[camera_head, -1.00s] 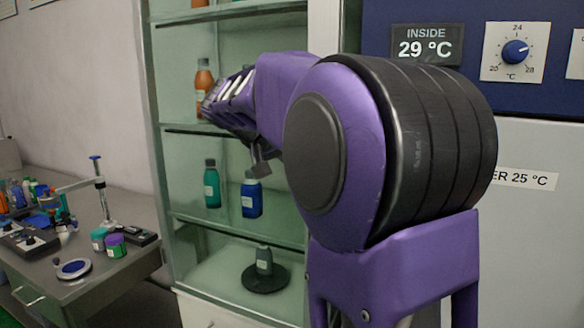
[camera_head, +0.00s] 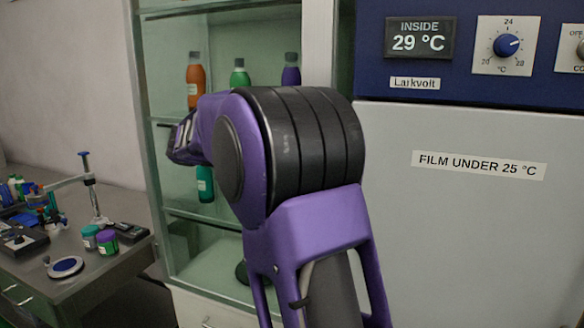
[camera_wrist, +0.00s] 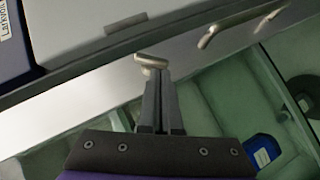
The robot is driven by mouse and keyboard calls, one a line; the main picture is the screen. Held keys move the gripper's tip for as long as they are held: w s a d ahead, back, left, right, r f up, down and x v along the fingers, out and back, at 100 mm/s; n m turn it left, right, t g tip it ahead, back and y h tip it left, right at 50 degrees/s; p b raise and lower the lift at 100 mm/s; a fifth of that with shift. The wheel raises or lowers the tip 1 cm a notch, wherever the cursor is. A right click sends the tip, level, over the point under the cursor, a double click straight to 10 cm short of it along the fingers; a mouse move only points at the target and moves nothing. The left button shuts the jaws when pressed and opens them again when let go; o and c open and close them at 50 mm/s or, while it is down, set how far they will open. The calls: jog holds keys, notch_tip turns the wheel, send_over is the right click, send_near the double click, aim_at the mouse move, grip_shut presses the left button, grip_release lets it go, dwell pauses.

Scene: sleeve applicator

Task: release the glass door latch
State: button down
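The glass-fronted cabinet (camera_head: 160,165) stands behind my raised arm in the head view, and its pale green shelves also show in the wrist view (camera_wrist: 210,95). I cannot tell whether anything is between the tips. A small bent metal fitting (camera_wrist: 210,38), possibly the latch, sits on the strip, up and right of the tips and apart from them. In the head view my arm hides the gripper tips, and no latch can be made out.
A blue control panel (camera_head: 460,80) and a white door (camera_head: 470,230) stand close on the right. Bottles (camera_head: 195,82) stand on the cabinet shelves. A cluttered bench (camera_head: 100,270) is at the left. A metal bar handle (camera_wrist: 125,23) is near the gripper's upper left.

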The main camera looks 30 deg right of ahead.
jog(key=f+n+h, duration=0.1)
jog(key=f+n+g+h+b, duration=0.1)
jog(key=n+h, duration=0.1)
dwell(0.6)
jog(key=shift+s+d+f, duration=0.1)
dwell(0.6)
dwell(0.6)
